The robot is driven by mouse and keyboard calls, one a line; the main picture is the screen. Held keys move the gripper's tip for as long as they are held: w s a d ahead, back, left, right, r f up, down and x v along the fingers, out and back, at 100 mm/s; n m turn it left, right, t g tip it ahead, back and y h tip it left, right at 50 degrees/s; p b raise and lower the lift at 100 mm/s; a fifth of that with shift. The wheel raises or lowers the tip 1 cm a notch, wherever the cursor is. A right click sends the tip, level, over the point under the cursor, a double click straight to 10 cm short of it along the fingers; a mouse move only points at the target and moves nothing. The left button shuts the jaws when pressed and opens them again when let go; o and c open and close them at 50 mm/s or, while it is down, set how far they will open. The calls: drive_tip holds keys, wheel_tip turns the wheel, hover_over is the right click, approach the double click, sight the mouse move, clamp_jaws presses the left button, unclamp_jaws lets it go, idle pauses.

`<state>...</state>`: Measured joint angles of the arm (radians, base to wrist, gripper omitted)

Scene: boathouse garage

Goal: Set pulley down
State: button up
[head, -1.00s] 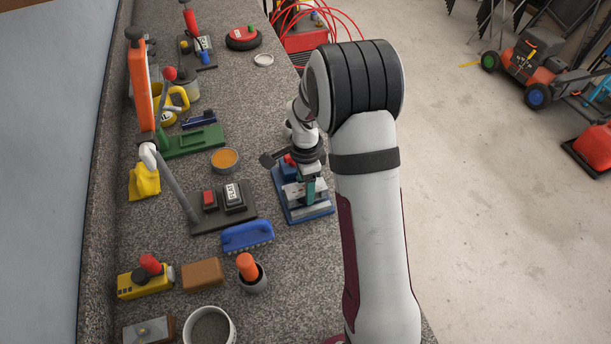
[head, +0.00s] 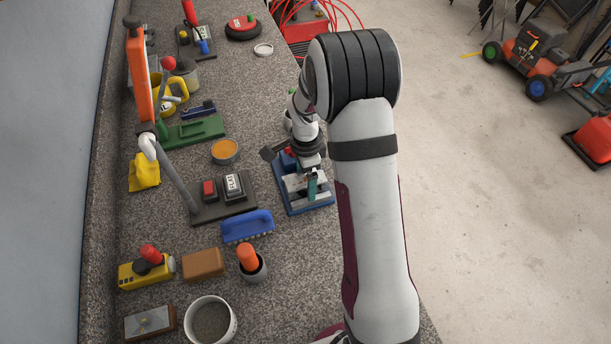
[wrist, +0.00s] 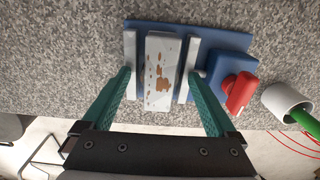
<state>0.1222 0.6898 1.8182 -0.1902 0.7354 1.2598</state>
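I cannot make out a clear pulley in either view. My gripper (wrist: 160,75) has two teal fingers, spread wide apart, with nothing gripped between them. Its tips are at the two light grey jaws of a blue-based vise (wrist: 225,45). A grey block with rusty brown spots (wrist: 160,72) lies between those jaws, with a gap to each finger. In the head view my gripper (head: 312,185) is low over the same vise (head: 305,209) near the bench's right edge, partly hidden by my wrist.
Left of the vise are a dark switch base (head: 236,208), a blue brush (head: 247,226) and an orange-filled tin (head: 225,151). In the wrist view, a white cup (wrist: 287,100) stands right of the vise's red handle (wrist: 240,92).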

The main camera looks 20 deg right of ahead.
wheel_tip(320, 180, up, 16)
idle(0.6)
drive_tip(key=shift+f, duration=0.1)
drive_tip(key=shift+c, duration=0.4)
clamp_jaws()
idle(0.8)
drive_tip(key=s+a+n, duration=0.2)
drive_tip(key=s+n, duration=0.2)
drive_tip(key=s, duration=0.5)
drive_tip(key=s+a+r+n+y, duration=0.1)
drive_tip(key=s+a+n, duration=0.2)
drive_tip(key=s, duration=0.6)
drive_tip(key=s+a+r+n, duration=0.1)
drive_tip(key=s+a+n, duration=0.2)
drive_tip(key=s, duration=0.6)
drive_tip(key=shift+s+a+n+y, duration=0.2)
drive_tip(key=shift+n+y, duration=0.2)
drive_tip(key=shift+n, duration=0.8)
